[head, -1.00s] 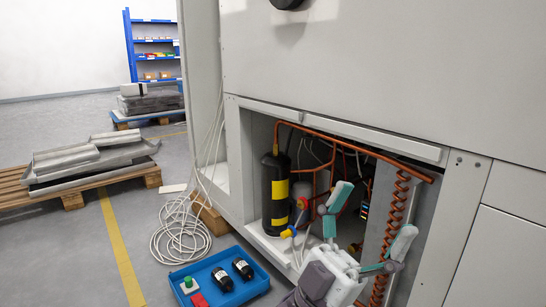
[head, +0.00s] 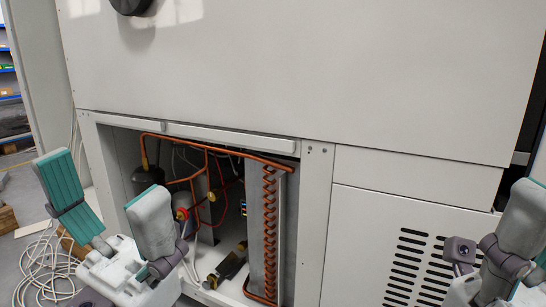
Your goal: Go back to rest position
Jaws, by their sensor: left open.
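My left gripper (head: 100,185) is at the lower left of the head view, in front of the open compartment's left side. Its two teal-and-grey fingers are spread apart with nothing between them. My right gripper (head: 520,220) is at the lower right edge, in front of the vented panel. It is partly cut off by the frame, and I cannot see how far apart its fingers are.
The open compartment (head: 313,235) of the white cabinet holds copper pipes (head: 215,147), a coiled copper tube (head: 268,220), a dark cylinder (head: 148,178) and a black part (head: 230,262) lying on its floor. A white cable (head: 45,268) lies on the floor at left.

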